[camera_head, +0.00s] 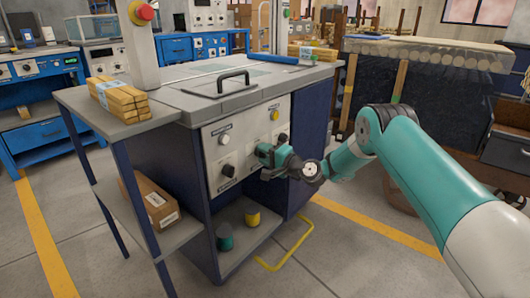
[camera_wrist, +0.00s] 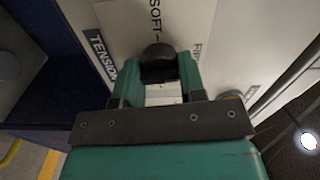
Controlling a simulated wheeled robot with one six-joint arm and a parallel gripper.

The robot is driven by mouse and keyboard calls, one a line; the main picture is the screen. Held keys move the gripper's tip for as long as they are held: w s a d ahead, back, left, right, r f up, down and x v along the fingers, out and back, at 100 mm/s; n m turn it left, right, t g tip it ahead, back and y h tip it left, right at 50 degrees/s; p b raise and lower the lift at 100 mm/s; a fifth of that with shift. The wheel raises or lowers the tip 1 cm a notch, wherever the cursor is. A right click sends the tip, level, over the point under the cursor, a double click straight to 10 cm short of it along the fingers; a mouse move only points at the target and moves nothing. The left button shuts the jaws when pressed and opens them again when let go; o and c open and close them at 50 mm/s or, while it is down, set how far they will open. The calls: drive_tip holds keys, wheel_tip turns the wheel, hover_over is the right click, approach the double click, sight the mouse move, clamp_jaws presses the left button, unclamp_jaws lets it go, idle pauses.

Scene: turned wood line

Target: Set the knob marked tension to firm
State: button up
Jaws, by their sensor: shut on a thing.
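The tension knob (camera_wrist: 158,60) is black and sits on a pale panel in the wrist view. A dark TENSION label (camera_wrist: 100,52) is at its left. "SOFT" is printed above it and a partly hidden word starting "FI" is at its right. My gripper (camera_wrist: 160,72) has its two teal fingers on either side of the knob, shut on it. Which way the knob points cannot be made out. In the head view my gripper (camera_head: 266,153) is against the front panel (camera_head: 245,128) of the machine and hides this knob.
The panel also carries a white knob (camera_head: 225,139), a black knob (camera_head: 228,170) and a yellow knob (camera_head: 274,115). A handled lid (camera_head: 225,88) is on top. Wood bundles (camera_head: 118,98) lie on the left side shelf, a cardboard box (camera_head: 152,203) below.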

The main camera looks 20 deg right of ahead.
drive_tip(key=shift+d+m, duration=0.1)
drive_tip(key=shift+m, duration=0.5)
drive_tip(key=o, duration=0.9)
drive_tip(key=shift+b+v, duration=5.05)
drive_tip(key=shift+v, duration=3.65)
